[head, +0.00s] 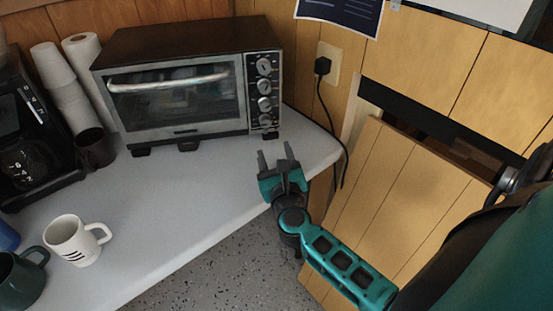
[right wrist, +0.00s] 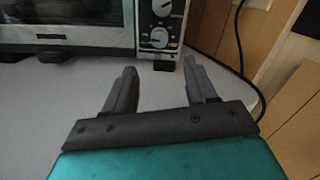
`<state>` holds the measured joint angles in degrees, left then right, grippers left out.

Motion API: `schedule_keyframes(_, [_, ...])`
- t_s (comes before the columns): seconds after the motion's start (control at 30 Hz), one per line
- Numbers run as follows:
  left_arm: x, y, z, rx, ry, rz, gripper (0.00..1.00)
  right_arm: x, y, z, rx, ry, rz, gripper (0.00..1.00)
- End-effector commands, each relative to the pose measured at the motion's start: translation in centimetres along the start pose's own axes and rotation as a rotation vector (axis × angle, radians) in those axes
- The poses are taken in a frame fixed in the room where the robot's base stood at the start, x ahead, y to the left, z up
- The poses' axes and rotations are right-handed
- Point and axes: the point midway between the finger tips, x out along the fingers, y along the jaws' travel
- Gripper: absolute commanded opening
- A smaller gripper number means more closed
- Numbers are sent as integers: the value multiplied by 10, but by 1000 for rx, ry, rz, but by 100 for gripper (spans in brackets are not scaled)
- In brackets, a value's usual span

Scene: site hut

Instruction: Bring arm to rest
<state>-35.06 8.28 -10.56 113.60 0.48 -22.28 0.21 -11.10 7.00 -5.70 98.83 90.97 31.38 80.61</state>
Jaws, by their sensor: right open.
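My right gripper (head: 276,160) is over the counter's right end, in front of the toaster oven's knob side. Its two fingers are apart with nothing between them. In the right wrist view the open fingers (right wrist: 160,88) point toward the toaster oven (right wrist: 70,28). My right arm, teal and dark, comes in from the lower right of the head view. My left gripper does not show in either view.
The toaster oven (head: 180,95) stands at the back of the grey counter (head: 190,195). A white mug (head: 72,240), a dark green mug (head: 20,278) and a coffee maker (head: 30,140) are at the left. A black cord (head: 328,115) hangs from the wall outlet beside the gripper.

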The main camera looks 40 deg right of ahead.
Motion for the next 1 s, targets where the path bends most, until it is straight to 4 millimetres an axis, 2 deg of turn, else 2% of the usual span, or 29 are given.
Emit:
schedule_keyframes(0.2, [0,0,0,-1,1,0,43,-16,0,0,1,1,1,56])
schedule_keyframes(0.77, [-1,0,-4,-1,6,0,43,-17,1,0,-8,-2,3,56])
schedule_keyframes(0.87, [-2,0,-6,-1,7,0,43,-21,5,5,-99,-27,32,56])
schedule_keyframes(0.97, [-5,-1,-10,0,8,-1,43,-34,17,15,-337,-92,103,56])
schedule_keyframes(1.0, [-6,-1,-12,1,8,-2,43,-41,24,18,-472,-129,142,56])
